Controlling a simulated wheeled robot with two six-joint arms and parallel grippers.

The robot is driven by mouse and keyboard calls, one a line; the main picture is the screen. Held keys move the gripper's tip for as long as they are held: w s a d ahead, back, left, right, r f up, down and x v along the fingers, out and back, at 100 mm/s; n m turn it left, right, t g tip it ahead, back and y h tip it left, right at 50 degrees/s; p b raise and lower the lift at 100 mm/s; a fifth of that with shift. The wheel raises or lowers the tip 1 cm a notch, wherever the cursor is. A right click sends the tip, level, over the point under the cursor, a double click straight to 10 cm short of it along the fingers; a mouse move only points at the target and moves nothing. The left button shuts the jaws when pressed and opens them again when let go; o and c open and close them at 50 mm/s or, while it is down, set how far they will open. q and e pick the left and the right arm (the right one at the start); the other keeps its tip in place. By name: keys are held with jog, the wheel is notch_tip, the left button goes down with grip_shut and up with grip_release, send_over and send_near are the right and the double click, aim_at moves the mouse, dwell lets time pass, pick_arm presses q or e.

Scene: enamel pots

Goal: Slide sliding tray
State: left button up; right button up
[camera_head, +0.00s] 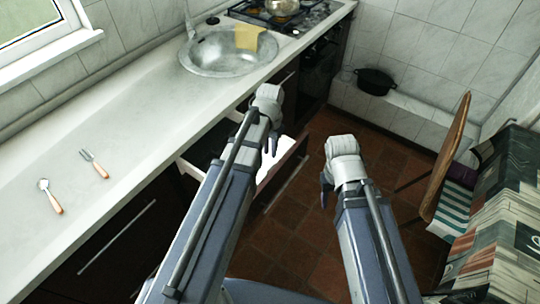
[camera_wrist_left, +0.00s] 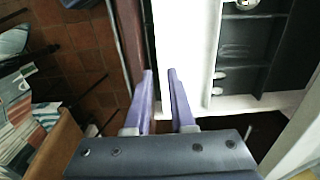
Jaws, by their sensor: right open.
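A drawer under the counter stands open, with its brown front (camera_head: 290,172) toward the room. Inside it a dark tray with compartments and a pale rim (camera_wrist_left: 250,103) shows in the left wrist view, holding some small items. A bare white surface (camera_wrist_left: 190,40) lies between this tray and the drawer front. My left gripper (camera_head: 270,146) is over the drawer; in the left wrist view its fingers (camera_wrist_left: 160,75) are apart near the front edge, with white surface visible between them. Contact cannot be told. My left arm hides part of the drawer. My right gripper (camera_head: 326,190) is open and empty right of the drawer.
A fork (camera_head: 95,164) and a spoon (camera_head: 51,196) lie on the counter (camera_head: 120,110), beside a sink (camera_head: 215,55) with a yellow cloth (camera_head: 249,37). A black pot (camera_head: 375,82) stands on a ledge. A wooden chair (camera_head: 447,160) stands at right. Tiled floor (camera_head: 290,240) is open.

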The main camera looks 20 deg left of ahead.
pick_arm(q)
jog(key=shift+s, duration=0.1)
jog(key=shift+f+b, duration=0.65)
notch_tip(320, 180, down, 6)
jog(key=b, duration=0.6)
jog(key=shift+f+b, duration=0.25)
jog(key=shift+b, duration=0.05)
grip_shut()
dwell(0.6)
